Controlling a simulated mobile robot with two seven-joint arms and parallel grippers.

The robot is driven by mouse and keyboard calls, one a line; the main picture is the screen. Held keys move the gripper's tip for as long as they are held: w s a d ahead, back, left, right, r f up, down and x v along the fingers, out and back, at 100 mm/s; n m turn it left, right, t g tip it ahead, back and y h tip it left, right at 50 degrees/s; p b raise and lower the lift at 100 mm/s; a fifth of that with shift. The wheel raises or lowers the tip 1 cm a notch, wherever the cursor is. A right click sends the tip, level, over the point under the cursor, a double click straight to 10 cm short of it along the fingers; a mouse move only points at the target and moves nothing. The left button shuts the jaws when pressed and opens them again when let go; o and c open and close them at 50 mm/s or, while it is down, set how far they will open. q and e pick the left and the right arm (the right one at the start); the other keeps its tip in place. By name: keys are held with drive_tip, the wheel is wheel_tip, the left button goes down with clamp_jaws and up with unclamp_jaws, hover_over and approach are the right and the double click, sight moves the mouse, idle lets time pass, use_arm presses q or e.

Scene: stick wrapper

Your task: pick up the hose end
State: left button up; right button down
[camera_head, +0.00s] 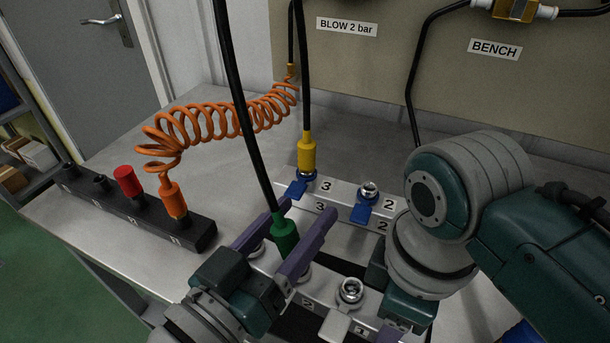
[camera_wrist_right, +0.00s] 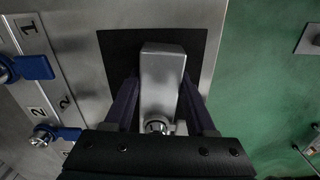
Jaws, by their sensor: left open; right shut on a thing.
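A green hose end (camera_head: 284,238) on a black hose (camera_head: 245,110) stands upright over the front metal block (camera_head: 322,296). My left gripper (camera_head: 308,209) is open, with its purple fingers on either side of the green hose end. Whether they touch it I cannot tell. In the right wrist view my right gripper (camera_wrist_right: 160,85) is shut on the end of a silver block (camera_wrist_right: 163,75) over a dark mat. In the head view my right arm hides most of that grip. A yellow hose end (camera_head: 306,153) sits in position 3 of the rear block (camera_head: 345,197).
An orange hose end (camera_head: 173,198) on a coiled hose and a red cap (camera_head: 128,181) stand in the black rack (camera_head: 140,215) at left. Free couplings with blue tabs (camera_head: 364,214) sit on the rear block. The table between rack and rear block is clear.

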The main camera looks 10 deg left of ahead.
use_arm(q)
drive_tip(key=shift+w+d, duration=0.2)
drive_tip(key=shift+w, duration=0.2)
clamp_jaws()
idle(0.4)
